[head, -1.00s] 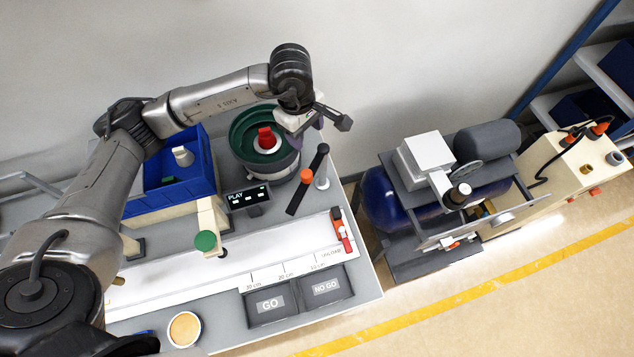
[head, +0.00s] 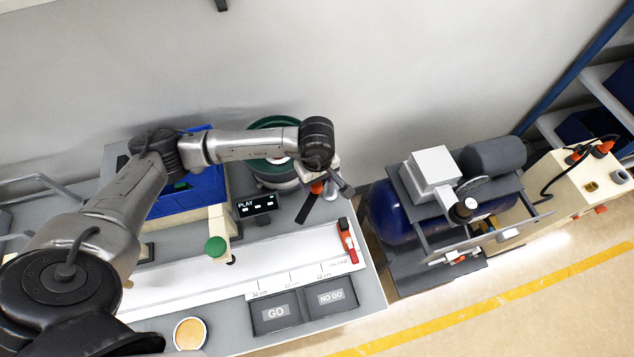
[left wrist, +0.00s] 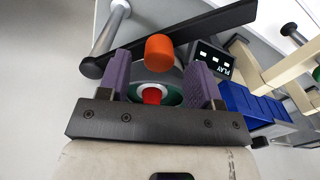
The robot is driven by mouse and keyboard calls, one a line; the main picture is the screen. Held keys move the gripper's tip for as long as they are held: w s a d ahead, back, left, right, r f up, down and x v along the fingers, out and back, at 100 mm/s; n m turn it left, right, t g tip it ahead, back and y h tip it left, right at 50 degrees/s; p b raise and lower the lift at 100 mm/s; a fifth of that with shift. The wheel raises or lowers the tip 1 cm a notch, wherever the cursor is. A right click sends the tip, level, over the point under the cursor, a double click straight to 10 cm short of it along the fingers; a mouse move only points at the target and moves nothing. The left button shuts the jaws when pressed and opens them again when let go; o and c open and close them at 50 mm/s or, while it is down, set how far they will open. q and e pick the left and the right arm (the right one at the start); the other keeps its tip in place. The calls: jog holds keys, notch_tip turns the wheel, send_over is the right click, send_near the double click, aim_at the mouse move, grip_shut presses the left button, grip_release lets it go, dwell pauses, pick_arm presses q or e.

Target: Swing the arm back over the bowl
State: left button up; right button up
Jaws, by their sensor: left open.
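The swing arm is a dark bar (head: 307,209) with an orange knob (head: 316,187), beside the green bowl feeder (head: 274,122). My left arm hides much of the bowl. My left gripper (head: 333,187) is open above the bar. In the left wrist view the orange knob (left wrist: 159,50) shows between and just beyond the purple fingertips of the gripper (left wrist: 159,64), with gaps on both sides. The dark bar (left wrist: 220,24) crosses ahead, near a silver post (left wrist: 111,25). The bowl, with a red part (left wrist: 151,95) inside, shows behind the fingers. My right gripper is out of view.
A PLAY display (head: 257,204) stands close in front of the bowl. A blue bin (head: 203,190) is left of it. A red-and-black tool (head: 347,241) lies on the white strip, and GO and NO GO pads (head: 274,313) sit at the front. A compressor (head: 390,215) stands to the right.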

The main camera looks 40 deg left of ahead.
pick_arm(q)
jog(key=shift+f, duration=1.5)
grip_shut()
